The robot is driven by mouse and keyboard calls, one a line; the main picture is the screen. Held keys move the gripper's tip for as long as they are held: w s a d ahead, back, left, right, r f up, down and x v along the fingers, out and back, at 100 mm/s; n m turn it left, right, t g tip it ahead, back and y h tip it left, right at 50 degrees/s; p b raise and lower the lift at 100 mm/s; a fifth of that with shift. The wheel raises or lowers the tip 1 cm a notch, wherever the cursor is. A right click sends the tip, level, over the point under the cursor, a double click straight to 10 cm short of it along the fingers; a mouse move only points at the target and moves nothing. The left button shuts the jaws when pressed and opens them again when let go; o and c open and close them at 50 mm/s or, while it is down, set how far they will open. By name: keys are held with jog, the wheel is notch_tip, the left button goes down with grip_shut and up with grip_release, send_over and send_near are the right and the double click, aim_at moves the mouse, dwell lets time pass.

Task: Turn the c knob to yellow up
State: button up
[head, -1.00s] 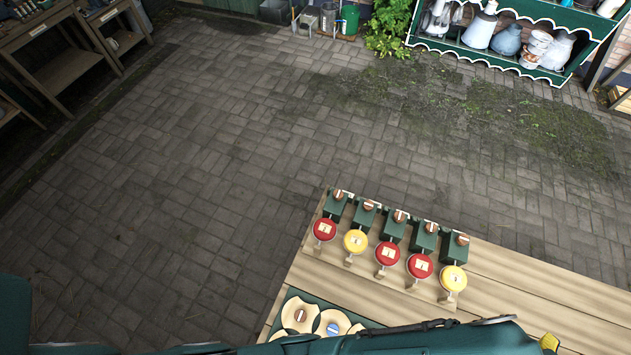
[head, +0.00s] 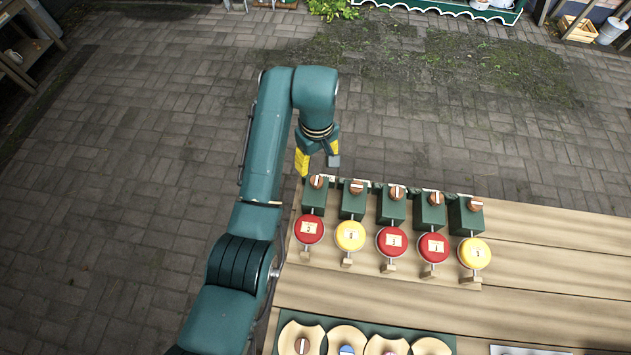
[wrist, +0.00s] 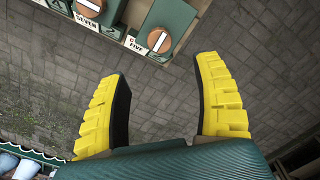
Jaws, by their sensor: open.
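A row of dark green boxes stands on the wooden table, each with a brown knob on top bearing a white line and a red or yellow disc in front. The leftmost knob (head: 316,182) has a red disc (head: 309,230). In the wrist view the end knob (wrist: 158,41) sits beside a label reading FIVE, with a small letter like C or G. The neighbouring knob (wrist: 90,6) is labelled SEVEN. I cannot be sure which is the c knob. My gripper (head: 318,166), with yellow fingers, is open and empty just behind the leftmost box, apart from the knob. It also shows in the wrist view (wrist: 162,72).
Other discs are yellow (head: 350,236), red (head: 391,242), red (head: 433,248) and yellow (head: 474,253). A green tray (head: 390,333) with round wooden pieces lies at the table's front. Paving behind and left of the table is clear.

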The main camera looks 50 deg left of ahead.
aim_at(317, 181)
notch_tip(317, 181, down, 11)
jog(key=shift+f+b, duration=0.2)
jog(key=shift+b, duration=0.2)
grip_shut()
